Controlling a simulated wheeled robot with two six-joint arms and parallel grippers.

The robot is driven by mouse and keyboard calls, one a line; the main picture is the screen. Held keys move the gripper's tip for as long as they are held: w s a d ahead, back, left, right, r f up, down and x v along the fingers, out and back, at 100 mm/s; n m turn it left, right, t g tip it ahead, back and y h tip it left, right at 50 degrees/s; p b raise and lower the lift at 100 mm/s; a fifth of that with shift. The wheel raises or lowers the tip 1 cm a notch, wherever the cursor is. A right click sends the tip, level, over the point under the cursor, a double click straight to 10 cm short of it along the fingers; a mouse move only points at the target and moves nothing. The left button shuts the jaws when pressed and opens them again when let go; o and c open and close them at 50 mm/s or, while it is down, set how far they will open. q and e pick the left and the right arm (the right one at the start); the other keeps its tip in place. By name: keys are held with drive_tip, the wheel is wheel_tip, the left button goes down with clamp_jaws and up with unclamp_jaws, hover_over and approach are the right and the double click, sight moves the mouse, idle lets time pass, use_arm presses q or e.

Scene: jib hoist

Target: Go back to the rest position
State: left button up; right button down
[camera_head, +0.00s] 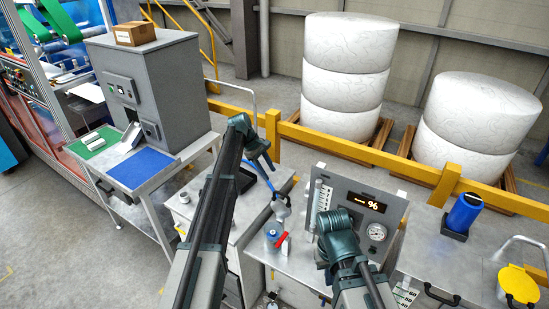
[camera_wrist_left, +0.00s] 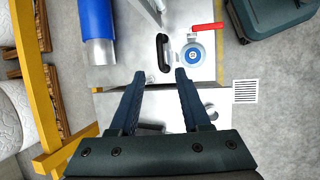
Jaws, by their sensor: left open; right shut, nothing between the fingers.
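My left gripper (camera_head: 268,170) hangs above the steel bench in the head view, its fingers pointing down. In the left wrist view the left gripper (camera_wrist_left: 161,75) is open, with nothing between its two dark fingers. My right gripper (camera_head: 325,256) is at the lower middle of the head view, in front of the gauge panel (camera_head: 352,206). It is shut and empty, with its fingers mostly hidden by the wrist. A round valve with a red lever (camera_head: 282,241) stands on the bench between the arms. The valve (camera_wrist_left: 193,55) also shows beyond the left fingertips.
A yellow rail (camera_head: 375,155) runs behind the benches, with white stacked rolls (camera_head: 345,75) beyond it. A grey cabinet (camera_head: 175,85) stands on the left table beside a blue mat (camera_head: 142,167). A blue cylinder (camera_head: 464,213) and yellow lid (camera_head: 518,284) are at right.

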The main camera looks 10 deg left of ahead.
use_arm(q)
drive_tip(key=s+d+f+m+g+y+b, duration=0.1)
drive_tip(key=s+d+f+m+b, duration=0.4)
drive_tip(key=s, duration=0.4)
drive_tip(key=s+d+f+m+y+b, duration=0.2)
drive_tip(key=s+d+f+b, duration=0.35)
drive_tip(key=s, duration=0.35)
drive_tip(key=s+d+f+m+y+b, duration=0.1)
drive_tip(key=s+f+m+b, duration=0.3)
drive_tip(key=s, duration=0.6)
drive_tip(key=s+d+f+m+y+b, duration=0.2)
drive_tip(key=s+f+m+b, duration=0.2)
drive_tip(key=s, duration=0.6)
wheel_tip(320, 180, down, 2)
drive_tip(key=shift+s+d+f+m, duration=0.1)
drive_tip(key=shift+s+d+m, duration=0.1)
drive_tip(key=shift+m, duration=1)
